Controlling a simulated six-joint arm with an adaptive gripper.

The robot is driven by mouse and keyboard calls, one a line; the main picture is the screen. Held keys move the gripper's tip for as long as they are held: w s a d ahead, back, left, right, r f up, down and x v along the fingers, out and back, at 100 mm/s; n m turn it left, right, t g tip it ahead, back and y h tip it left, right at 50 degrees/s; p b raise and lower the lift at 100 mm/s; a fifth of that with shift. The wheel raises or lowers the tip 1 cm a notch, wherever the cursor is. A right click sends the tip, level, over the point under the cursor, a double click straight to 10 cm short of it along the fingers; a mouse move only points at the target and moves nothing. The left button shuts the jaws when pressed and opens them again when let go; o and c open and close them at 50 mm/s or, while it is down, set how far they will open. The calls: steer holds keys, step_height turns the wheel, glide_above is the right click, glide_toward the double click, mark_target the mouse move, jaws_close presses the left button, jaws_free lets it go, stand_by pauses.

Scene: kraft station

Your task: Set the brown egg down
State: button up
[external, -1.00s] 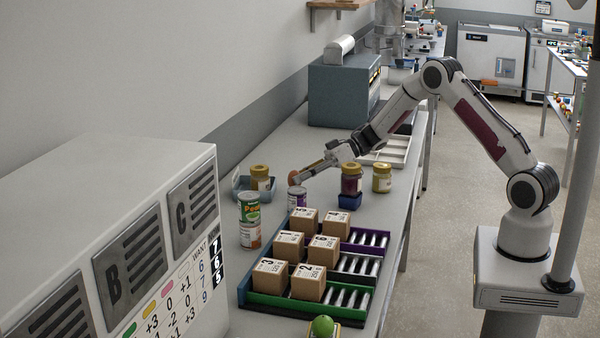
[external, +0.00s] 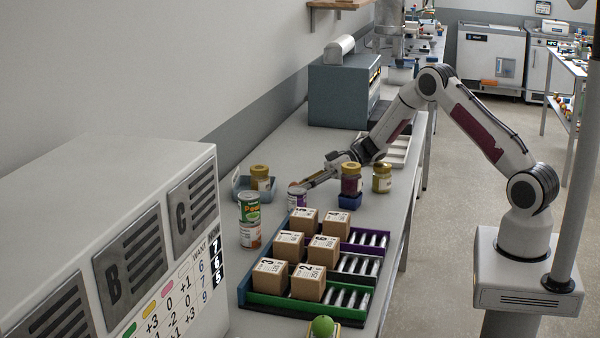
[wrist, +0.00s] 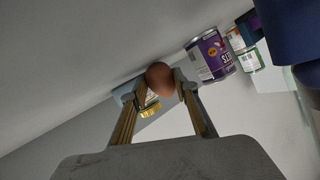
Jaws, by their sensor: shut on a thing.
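The brown egg (wrist: 160,78) is between my gripper's fingertips (wrist: 158,86) in the wrist view, and the fingers are shut on it. In the external view my gripper (external: 304,185) reaches left, low over the bench, by the top of a purple-labelled can (external: 297,203). The egg is small and hard to make out there. The can also shows in the wrist view (wrist: 213,56), to the right of the egg and apart from it in the picture. I cannot tell how high the egg is above the bench.
A blue tray (external: 241,191) with a yellow-lidded jar (external: 260,177) stands behind left. Stacked cans (external: 249,220) stand to the front left. A jar on a blue block (external: 350,201) and another jar (external: 382,177) are to the right. Cartons (external: 323,250) sit on roller lanes in front.

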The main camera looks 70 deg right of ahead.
steer(key=shift+f, duration=0.15)
steer(key=o, duration=0.8)
steer(key=shift+o, duration=0.2)
steer(key=shift+r, duration=0.2)
steer(key=v, duration=0.3)
steer(key=shift+r, duration=0.15)
step_height(320, 180, up, 4)
steer(key=shift+r, duration=1.3)
steer(key=shift+r, duration=0.1)
